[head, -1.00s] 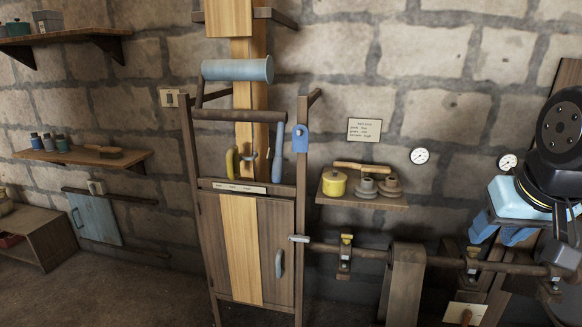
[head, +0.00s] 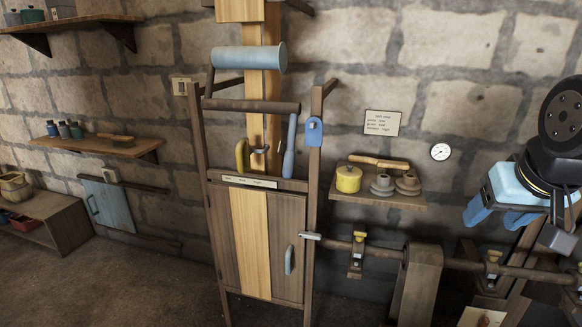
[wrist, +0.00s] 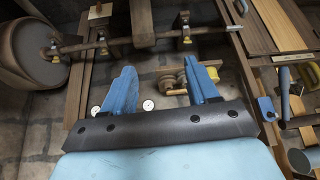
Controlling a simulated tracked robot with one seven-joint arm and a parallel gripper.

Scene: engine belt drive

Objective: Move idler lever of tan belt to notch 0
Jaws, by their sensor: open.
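The tan belt (head: 250,240) runs vertically down through a dark wooden frame and over the cabinet front. A light blue roller (head: 248,57) on a bent arm lies across it. Below a brown bar, a yellow handle (head: 241,155) and a blue-grey handle (head: 290,145) stand above a pale lettered plate (head: 250,181). I cannot tell which is the idler lever, and the notch marks are too small to read. My gripper (head: 492,220) is at the right, apart from the frame. In the wrist view its two blue fingers (wrist: 160,64) are spread and empty.
A small shelf (head: 380,197) holds a yellow pot (head: 348,178) and grey crockery between the frame and my gripper. A horizontal shaft (head: 400,257) runs right from the cabinet on brackets. The floor (head: 150,280) at the lower left is clear.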

